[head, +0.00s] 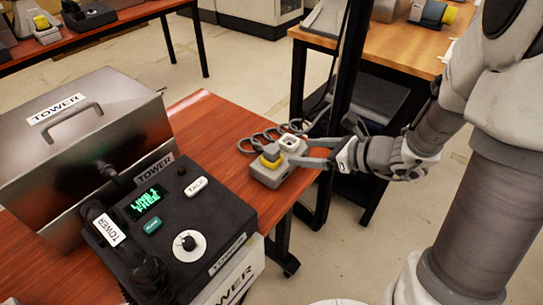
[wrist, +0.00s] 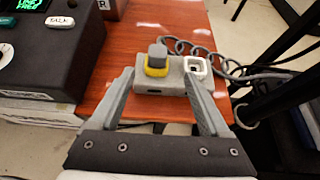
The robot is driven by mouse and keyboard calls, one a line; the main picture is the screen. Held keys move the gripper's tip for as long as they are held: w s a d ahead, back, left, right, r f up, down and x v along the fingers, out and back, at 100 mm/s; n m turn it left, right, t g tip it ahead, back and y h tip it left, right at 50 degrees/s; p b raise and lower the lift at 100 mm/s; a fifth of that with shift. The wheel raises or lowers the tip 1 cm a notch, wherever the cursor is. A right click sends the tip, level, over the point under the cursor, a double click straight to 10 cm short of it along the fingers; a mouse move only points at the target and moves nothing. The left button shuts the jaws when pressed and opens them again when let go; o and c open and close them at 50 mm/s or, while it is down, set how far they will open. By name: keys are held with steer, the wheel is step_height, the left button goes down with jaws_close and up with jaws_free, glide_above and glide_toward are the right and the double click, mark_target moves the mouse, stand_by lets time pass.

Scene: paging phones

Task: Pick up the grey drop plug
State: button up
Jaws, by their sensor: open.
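The grey drop plug (head: 271,152) stands in a yellow-ringed socket on a small grey box (head: 266,177) near the table's right edge. In the wrist view the plug (wrist: 157,51) is upright, just ahead of my fingers and roughly centred between them. My gripper (head: 300,152) is open and empty, reaching in from the right at the box's side. In the wrist view my gripper (wrist: 158,72) has one finger on each side of the plug's line. Whether the fingers touch the box cannot be told.
A white-rimmed empty socket (wrist: 195,67) is beside the plug on the box. A coiled grey cord (head: 258,138) runs behind it. A black TOWER phone console (head: 170,215) and a metal TOWER case (head: 85,135) stand left. A black post (head: 345,80) rises close behind my gripper.

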mark_target(264, 149)
steer(key=b+x, duration=0.2)
steer(key=x, duration=0.6)
steer(key=shift+a+f, duration=0.1)
steer(key=shift+a, duration=0.1)
steer(key=shift+a+r+b+x, duration=0.15)
steer(key=shift+b+x, duration=0.2)
steer(key=shift+x, duration=1.1)
steer(key=shift+a+r+b+x, duration=0.1)
steer(key=shift+r+b+x, duration=0.2)
steer(key=shift+x, duration=1.15)
steer(key=shift+f, duration=0.15)
jaws_close()
